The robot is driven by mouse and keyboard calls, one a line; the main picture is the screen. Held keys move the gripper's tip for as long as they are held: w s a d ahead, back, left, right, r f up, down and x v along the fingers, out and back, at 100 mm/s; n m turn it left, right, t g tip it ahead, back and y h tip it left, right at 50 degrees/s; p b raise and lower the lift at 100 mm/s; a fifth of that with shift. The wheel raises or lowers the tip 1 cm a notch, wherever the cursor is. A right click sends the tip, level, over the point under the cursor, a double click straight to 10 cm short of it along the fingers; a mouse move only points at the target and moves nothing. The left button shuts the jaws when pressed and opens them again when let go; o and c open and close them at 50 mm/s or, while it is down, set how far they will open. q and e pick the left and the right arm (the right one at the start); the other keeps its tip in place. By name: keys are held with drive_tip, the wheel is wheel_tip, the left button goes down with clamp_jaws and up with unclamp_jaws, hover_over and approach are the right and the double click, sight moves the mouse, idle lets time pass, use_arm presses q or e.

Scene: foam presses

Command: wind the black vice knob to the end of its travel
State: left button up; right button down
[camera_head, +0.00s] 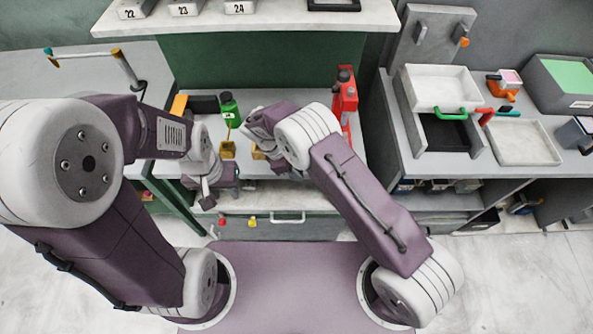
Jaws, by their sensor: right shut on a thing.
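I cannot make out the black vice knob; my arms cover much of the middle of the bench. My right gripper (283,166) reaches down over the bench, partly hidden behind its own wrist. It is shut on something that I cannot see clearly. My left gripper (215,190) points down at the bench's front edge, left of the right gripper. Its fingers are too small and overlapped to tell whether they are open.
A green bottle (229,108) and a red device with black parts (345,98) stand behind my grippers. A small yellow-brown block (228,149) lies between the wrists. A side counter at the right holds a white tray (527,143). A shelf (290,20) overhangs the back.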

drive_tip(key=h+b, duration=0.2)
drive_tip(key=b, duration=0.4)
drive_tip(key=a+f+h+b, duration=0.1)
drive_tip(key=h+b, duration=0.1)
drive_tip(key=b, duration=0.3)
drive_tip(key=shift+f+h+b, duration=0.15)
drive_tip(key=shift+h+b, duration=0.25)
drive_tip(key=shift+r+h+b, duration=0.3)
drive_tip(key=shift+b, duration=0.15)
drive_tip(key=shift+r, duration=0.2)
drive_tip(key=c, duration=1.2)
unclamp_jaws()
drive_tip(key=shift+c, duration=0.2)
